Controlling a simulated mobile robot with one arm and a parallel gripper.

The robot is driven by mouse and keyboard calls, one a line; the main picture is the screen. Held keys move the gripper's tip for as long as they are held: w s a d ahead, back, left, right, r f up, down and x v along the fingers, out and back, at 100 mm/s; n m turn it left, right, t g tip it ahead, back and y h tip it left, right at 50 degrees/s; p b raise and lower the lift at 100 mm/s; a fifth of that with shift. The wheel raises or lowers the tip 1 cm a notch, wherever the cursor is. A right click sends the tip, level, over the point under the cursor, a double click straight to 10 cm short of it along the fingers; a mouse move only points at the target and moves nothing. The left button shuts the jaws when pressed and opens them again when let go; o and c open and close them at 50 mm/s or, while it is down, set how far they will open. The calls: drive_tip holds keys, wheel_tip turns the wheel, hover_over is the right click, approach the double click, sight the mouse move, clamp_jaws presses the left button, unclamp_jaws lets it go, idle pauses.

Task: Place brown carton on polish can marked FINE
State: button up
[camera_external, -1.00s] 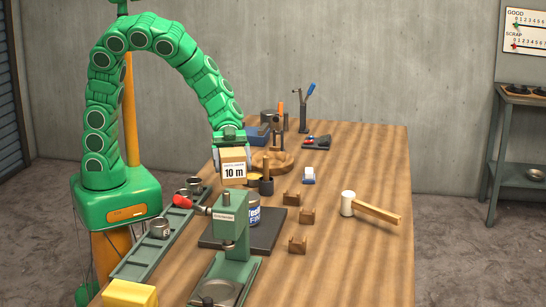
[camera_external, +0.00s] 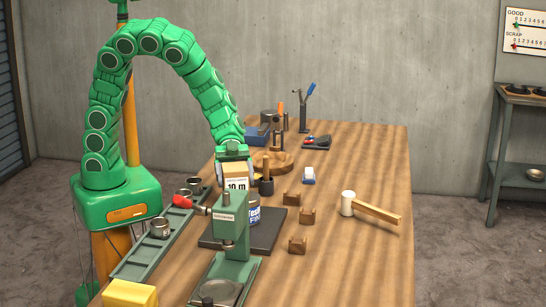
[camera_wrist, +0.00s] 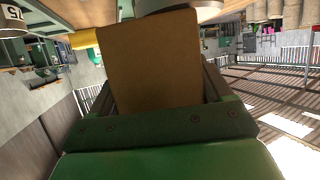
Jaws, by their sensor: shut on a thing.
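My gripper (camera_external: 234,168) is shut on the brown carton (camera_external: 237,181), whose white label reads "10 m". The carton hangs low over the bench, just behind the green press (camera_external: 231,228). A can with a blue and white label (camera_external: 254,216), its lettering partly readable as "FIN", stands on the dark mat just below and right of the carton. The press hides part of the can, and I cannot tell whether carton and can touch. In the wrist view the carton's plain brown side (camera_wrist: 150,65) fills the middle between the fingers.
A green rail (camera_external: 160,245) with metal cups lies to the left. A dark pestle-like piece (camera_external: 266,185) stands close right of the carton. Several small brown blocks (camera_external: 297,245) and a mallet (camera_external: 370,207) lie to the right. The bench's right front is clear.

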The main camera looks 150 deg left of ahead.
drive_tip(key=o, duration=1.1)
drive_tip(key=shift+f, duration=0.1)
drive_tip(key=shift+r, duration=0.2)
drive_tip(key=v, duration=1.2)
drive_tip(key=shift+w+a, duration=0.1)
